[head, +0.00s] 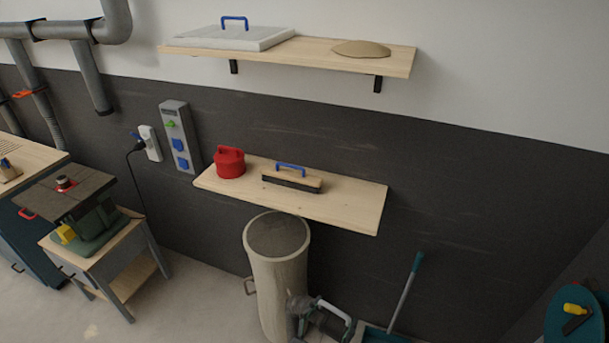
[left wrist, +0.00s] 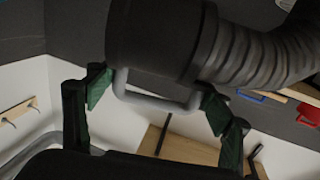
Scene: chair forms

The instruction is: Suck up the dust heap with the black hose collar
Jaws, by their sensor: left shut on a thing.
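The dust heap (head: 361,48) is a low tan mound on the right part of the upper shelf. My left gripper (head: 320,316) is low in the head view, well below and apart from the heap. In the left wrist view its green fingers (left wrist: 155,97) are shut on the grey handle (left wrist: 160,103) of the black hose collar (left wrist: 155,35). A ribbed dark hose (left wrist: 265,58) runs from the collar to the right. The collar's mouth is hidden in that view. My right gripper is not in view.
The upper shelf (head: 320,54) also holds a pale flat panel (head: 225,38) with a blue handle. The lower shelf (head: 340,208) juts out below, with a red canister (head: 229,163) and a brush (head: 291,181). A tall bin (head: 275,270) and a dustpan handle (head: 405,290) stand beneath.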

